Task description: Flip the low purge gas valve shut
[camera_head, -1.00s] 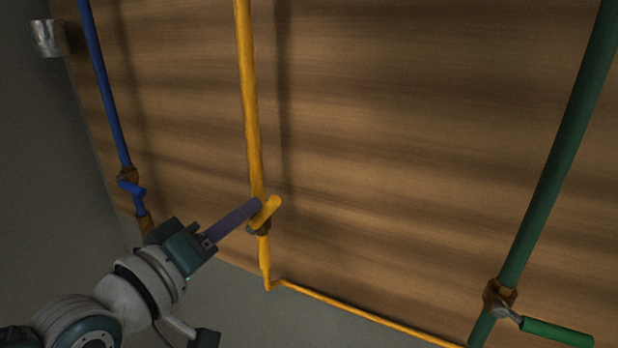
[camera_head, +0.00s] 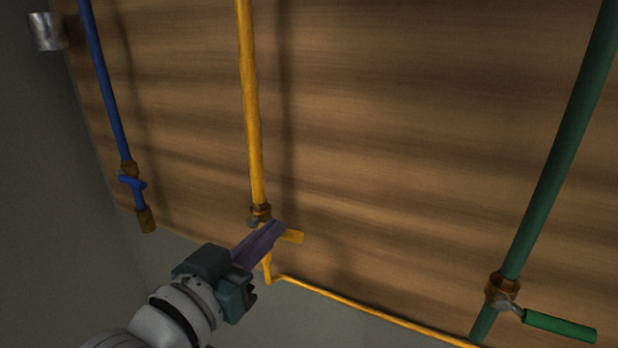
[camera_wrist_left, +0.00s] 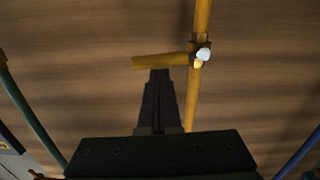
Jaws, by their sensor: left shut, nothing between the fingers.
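The yellow gas valve sits low on the yellow pipe (camera_head: 252,120), with a brass body (camera_head: 260,213). Its yellow handle (camera_head: 295,237) points out to the right, across the pipe. In the left wrist view the handle (camera_wrist_left: 155,61) stands roughly square to the pipe (camera_wrist_left: 202,20). My left gripper (camera_head: 279,229) is shut and empty. Its fingertips overlap part of the handle in the head view. In the left wrist view the fingertips (camera_wrist_left: 160,73) end right at the handle's edge; I cannot tell whether they touch. My right gripper is not in view.
A blue pipe (camera_head: 104,80) with a blue valve handle (camera_head: 131,182) is at the left. A green pipe (camera_head: 560,150) with a green lever (camera_head: 558,327) is at the right. The wooden panel (camera_head: 400,130) between the yellow and green pipes is clear.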

